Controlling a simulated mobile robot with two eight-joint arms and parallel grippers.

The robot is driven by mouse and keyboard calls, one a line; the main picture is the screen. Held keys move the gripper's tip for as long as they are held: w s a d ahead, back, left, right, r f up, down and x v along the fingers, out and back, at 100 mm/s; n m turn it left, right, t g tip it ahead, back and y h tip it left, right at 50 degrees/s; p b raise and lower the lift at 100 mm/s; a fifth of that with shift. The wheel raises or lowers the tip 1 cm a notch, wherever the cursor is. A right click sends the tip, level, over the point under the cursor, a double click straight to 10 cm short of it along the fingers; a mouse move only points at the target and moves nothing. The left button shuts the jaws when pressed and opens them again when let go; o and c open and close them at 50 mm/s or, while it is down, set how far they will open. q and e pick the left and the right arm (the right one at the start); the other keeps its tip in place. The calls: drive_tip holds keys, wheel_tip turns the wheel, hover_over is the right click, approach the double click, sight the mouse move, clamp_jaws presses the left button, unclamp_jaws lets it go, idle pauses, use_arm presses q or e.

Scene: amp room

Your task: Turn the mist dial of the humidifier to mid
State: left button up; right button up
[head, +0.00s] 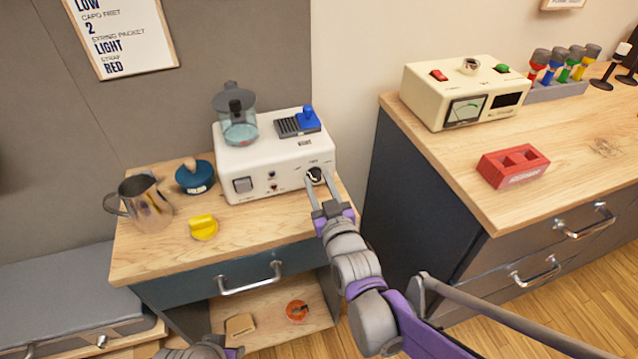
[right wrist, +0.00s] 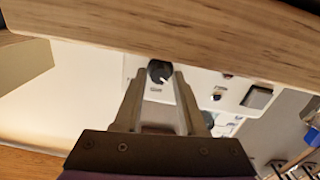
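The humidifier (head: 254,172) is a white box with a clear tank (head: 240,130) on its top left, standing on a small wooden-topped cabinet. Its black dial (head: 315,174) with a light pointer mark is at the right end of the front face. The dial also shows in the right wrist view (right wrist: 160,71). My right gripper (head: 314,187) is open at the dial, its fingers on either side of it in the picture. In the right wrist view a gap shows between the fingers (right wrist: 158,80); I see no clear contact. My left gripper is out of view; only part of that arm shows at the bottom edge.
A metal pitcher (head: 149,204), a blue round pot (head: 195,177) and a yellow object (head: 203,227) stand left of the humidifier. A blue switch (head: 307,117) is on its top. A cream meter box (head: 464,91) and red block (head: 513,167) are on the right counter.

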clamp_jaws()
drive_tip(key=shift+m, duration=0.3)
drive_tip(key=m, duration=0.2)
drive_tip(key=shift+m, duration=0.3)
drive_tip(key=m, duration=0.2)
drive_tip(key=shift+m+b, duration=0.35)
drive_tip(key=shift+m, duration=0.05)
drive_tip(key=m+b, duration=0.1)
drive_tip(key=m, duration=0.4)
drive_tip(key=shift+m+b, duration=0.3)
drive_tip(key=shift+b, duration=0.1)
drive_tip(key=shift+o, duration=2)
unclamp_jaws()
